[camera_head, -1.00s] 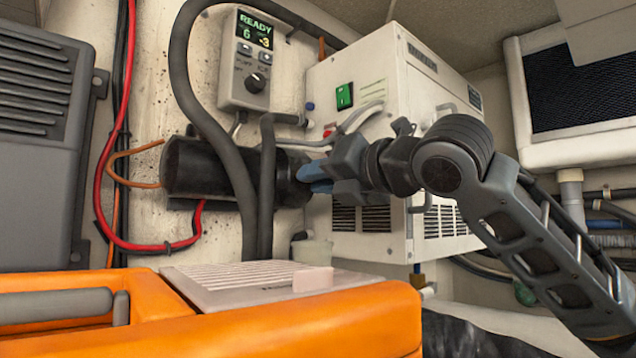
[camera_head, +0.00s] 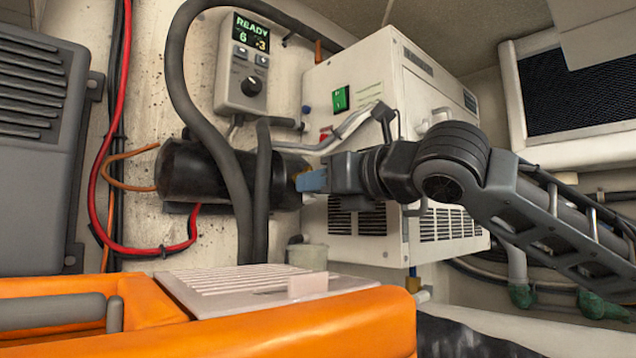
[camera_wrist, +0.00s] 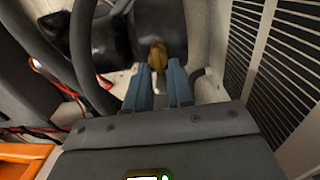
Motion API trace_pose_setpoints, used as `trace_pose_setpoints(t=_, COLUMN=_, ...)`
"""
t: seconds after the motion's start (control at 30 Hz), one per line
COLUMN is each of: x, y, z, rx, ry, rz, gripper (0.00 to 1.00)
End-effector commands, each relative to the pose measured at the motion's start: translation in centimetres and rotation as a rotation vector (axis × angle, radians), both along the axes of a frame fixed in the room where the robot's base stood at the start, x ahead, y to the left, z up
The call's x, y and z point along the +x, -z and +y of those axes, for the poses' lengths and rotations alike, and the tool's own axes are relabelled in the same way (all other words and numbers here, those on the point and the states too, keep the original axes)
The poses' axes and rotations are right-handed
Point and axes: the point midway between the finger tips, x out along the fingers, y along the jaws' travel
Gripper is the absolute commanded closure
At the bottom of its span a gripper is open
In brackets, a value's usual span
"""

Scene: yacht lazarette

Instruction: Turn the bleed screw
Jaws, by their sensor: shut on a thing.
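The bleed screw (camera_wrist: 157,55) is a small brass-coloured piece on the end of a black cylinder (camera_head: 190,172). In the wrist view it stands between the tips of my blue fingers. My gripper (camera_head: 312,181) reaches in from the right in the head view, with its fingers at the cylinder's right end. It is shut on the screw; the fingers (camera_wrist: 160,82) lie on either side of it. In the head view the fingers hide most of the screw, and a little brass shows just above them.
A white box unit (camera_head: 365,110) with vents stands behind my gripper. Thick dark hoses (camera_head: 232,165) loop in front of the cylinder. A control panel (camera_head: 247,65) reading READY hangs above. An orange case (camera_head: 290,330) and a small pale cup (camera_head: 307,256) are below.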

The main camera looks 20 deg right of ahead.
Motion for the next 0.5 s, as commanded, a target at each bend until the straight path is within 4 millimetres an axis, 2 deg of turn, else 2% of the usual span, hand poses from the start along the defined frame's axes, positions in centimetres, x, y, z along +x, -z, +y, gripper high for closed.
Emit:
trace_pose_setpoints(t=0.3, x=0.03, y=0.32, z=0.03, rx=-0.002, ry=0.0, rz=0.006, gripper=1.0)
trace_pose_setpoints(t=0.33, x=0.02, y=0.32, z=0.03, rx=-0.002, ry=0.0, rz=0.006, gripper=0.77)
trace_pose_setpoints(t=0.5, x=0.02, y=0.21, z=0.02, rx=-0.001, ry=0.0, rz=0.004, gripper=0.61)
